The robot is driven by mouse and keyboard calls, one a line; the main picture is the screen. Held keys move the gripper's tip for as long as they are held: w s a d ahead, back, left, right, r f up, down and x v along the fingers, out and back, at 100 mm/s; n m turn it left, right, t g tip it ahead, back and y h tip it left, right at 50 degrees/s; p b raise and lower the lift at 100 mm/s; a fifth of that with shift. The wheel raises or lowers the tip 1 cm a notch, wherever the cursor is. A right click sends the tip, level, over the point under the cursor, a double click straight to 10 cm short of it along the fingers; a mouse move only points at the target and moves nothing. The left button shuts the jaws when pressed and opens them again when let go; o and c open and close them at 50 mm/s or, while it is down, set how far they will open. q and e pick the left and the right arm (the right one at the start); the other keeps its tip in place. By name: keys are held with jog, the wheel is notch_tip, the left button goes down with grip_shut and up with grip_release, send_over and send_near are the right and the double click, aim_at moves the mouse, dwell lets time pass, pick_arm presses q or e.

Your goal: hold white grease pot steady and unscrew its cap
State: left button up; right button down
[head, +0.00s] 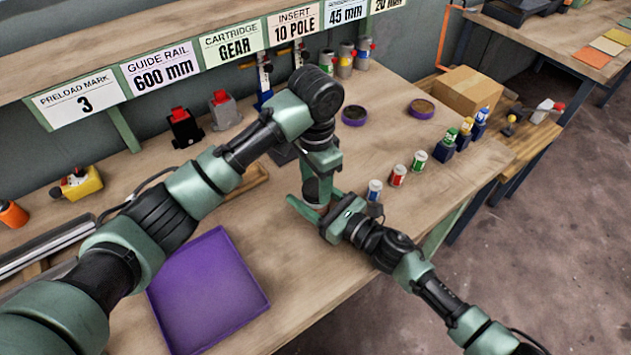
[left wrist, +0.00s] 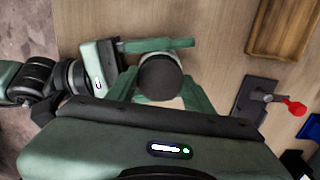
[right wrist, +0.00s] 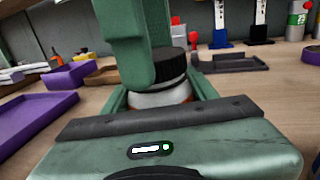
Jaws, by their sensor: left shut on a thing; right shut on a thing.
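The white grease pot (right wrist: 160,99) shows in the right wrist view, upright, with a white and orange body and a dark ribbed cap (right wrist: 169,66). In the left wrist view the round cap (left wrist: 160,77) is seen from above. My left gripper (head: 314,200) comes down from above and is shut on the cap, one finger on each side. My right gripper (head: 333,217) comes in from the front right, low down, and is shut around the pot's body. In the head view the grippers hide most of the pot.
A purple tray (head: 205,292) lies on the bench at front left. Small labelled cans (head: 398,176) stand close to the right of the grippers. Two round purple-rimmed dishes (head: 421,109) and a cardboard box (head: 466,91) are behind. A wooden tray (left wrist: 283,28) lies nearby.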

pick_arm(q)
jog(key=n, duration=0.5)
jog(key=shift+d, duration=0.1)
jog(key=n, duration=1.2)
jog(key=shift+n, duration=0.4)
jog(key=n, duration=0.5)
jog(key=shift+r, duration=0.1)
jog(key=shift+w, duration=0.1)
jog(key=shift+r, duration=0.15)
jog(key=shift+r, duration=0.9)
